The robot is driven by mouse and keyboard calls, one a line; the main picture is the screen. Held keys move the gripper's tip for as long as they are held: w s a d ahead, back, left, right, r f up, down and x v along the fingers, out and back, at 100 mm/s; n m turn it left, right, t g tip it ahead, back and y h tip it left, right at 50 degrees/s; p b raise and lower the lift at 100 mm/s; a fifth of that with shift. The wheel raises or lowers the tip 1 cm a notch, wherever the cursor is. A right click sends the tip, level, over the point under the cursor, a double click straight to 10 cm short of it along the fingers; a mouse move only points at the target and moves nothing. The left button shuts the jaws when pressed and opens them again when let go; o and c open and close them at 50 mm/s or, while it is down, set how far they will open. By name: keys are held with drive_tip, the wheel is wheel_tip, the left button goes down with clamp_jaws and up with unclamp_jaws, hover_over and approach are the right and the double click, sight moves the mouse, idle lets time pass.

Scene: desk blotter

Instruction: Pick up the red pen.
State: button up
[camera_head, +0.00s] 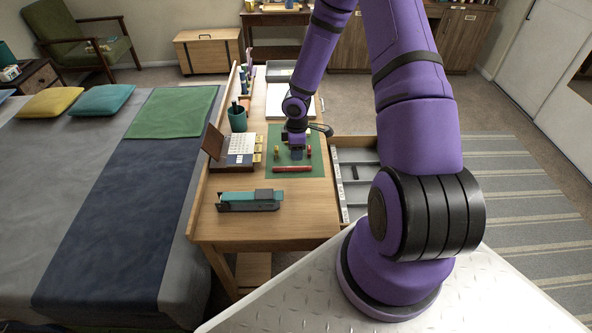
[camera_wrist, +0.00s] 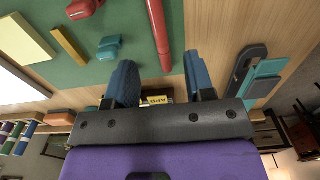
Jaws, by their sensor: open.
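The red pen (camera_head: 292,169) lies crosswise near the front edge of the green blotter (camera_head: 313,173) on the desk. In the wrist view the red pen (camera_wrist: 158,35) runs down from the top edge, and its lower end lies between the two blue fingertips in the picture. My gripper (camera_head: 297,153) is above the blotter, just behind the pen in the head view. In the wrist view my gripper (camera_wrist: 160,62) is open, with nothing held between its fingers. Whether the fingers are level with the pen cannot be told.
A teal stapler-like object (camera_head: 249,201) lies at the desk's front. A calendar (camera_head: 241,147) and a pen cup (camera_head: 237,119) stand left. Small red (camera_wrist: 85,8), yellow (camera_wrist: 69,46) and teal (camera_wrist: 108,48) items lie near the pen. An open drawer (camera_head: 355,187) is right.

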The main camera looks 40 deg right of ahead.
sight(296, 167)
wheel_tip(296, 167, down, 8)
drive_tip(key=shift+w+a+f, duration=0.1)
drive_tip(key=shift+w, duration=0.05)
idle(0.4)
clamp_jaws()
